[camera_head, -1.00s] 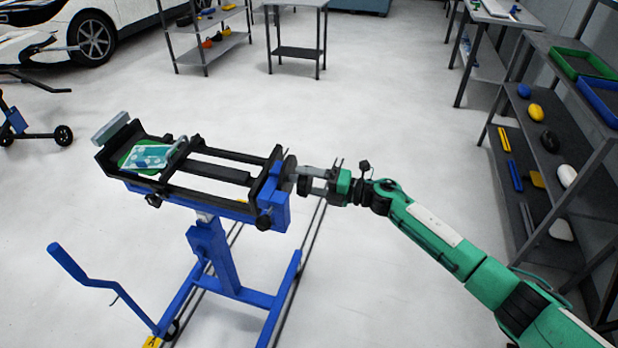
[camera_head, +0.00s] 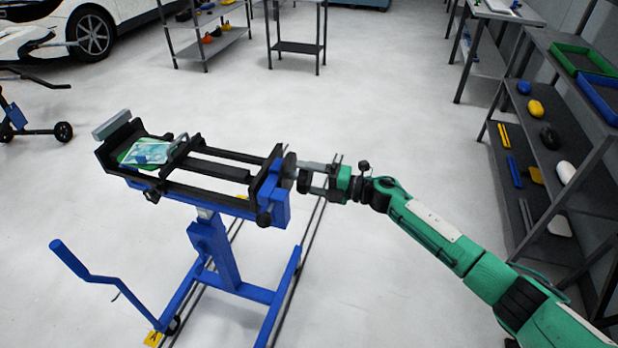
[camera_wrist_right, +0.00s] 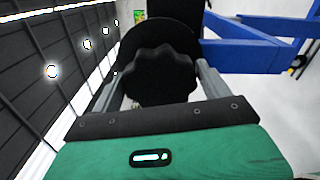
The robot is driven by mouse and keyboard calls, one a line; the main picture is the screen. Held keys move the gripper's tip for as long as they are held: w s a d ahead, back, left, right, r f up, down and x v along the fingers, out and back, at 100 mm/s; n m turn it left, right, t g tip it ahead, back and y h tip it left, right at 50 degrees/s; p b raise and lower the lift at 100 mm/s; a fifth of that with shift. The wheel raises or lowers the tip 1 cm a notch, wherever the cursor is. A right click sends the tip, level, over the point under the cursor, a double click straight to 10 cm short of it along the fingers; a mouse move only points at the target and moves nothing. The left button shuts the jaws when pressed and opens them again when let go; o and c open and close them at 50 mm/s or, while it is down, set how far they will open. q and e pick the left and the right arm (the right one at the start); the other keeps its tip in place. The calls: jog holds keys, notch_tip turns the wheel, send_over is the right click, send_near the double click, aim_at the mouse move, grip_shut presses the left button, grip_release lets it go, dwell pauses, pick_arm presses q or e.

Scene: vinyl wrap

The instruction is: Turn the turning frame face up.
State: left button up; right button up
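The turning frame (camera_head: 222,163) is a long black rail frame, lying about level on a blue stand (camera_head: 215,255). A green-and-teal panel (camera_head: 148,151) lies at its left end, with its printed side showing upward. A black lobed knob (camera_wrist_right: 160,75) sits at the right end of the frame, by a round dark disc. My right gripper (camera_head: 312,179) reaches this end from the right. In the right wrist view its two grey fingers (camera_wrist_right: 160,88) lie on either side of the knob, against its edges. My left gripper is not in view.
A dark shelf rack (camera_head: 560,150) with trays and small items stands at the right, near my right arm. The floor in front of the frame's far side is clear.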

jog(key=shift+o, duration=1.1)
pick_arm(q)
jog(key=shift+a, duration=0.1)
pick_arm(e)
jog(key=shift+d, duration=0.15)
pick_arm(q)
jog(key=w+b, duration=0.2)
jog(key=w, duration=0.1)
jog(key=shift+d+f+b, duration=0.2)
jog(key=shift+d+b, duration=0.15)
pick_arm(e)
jog(key=v, duration=1.3)
jog(key=shift+d, duration=0.25)
jog(key=shift+s, duration=0.15)
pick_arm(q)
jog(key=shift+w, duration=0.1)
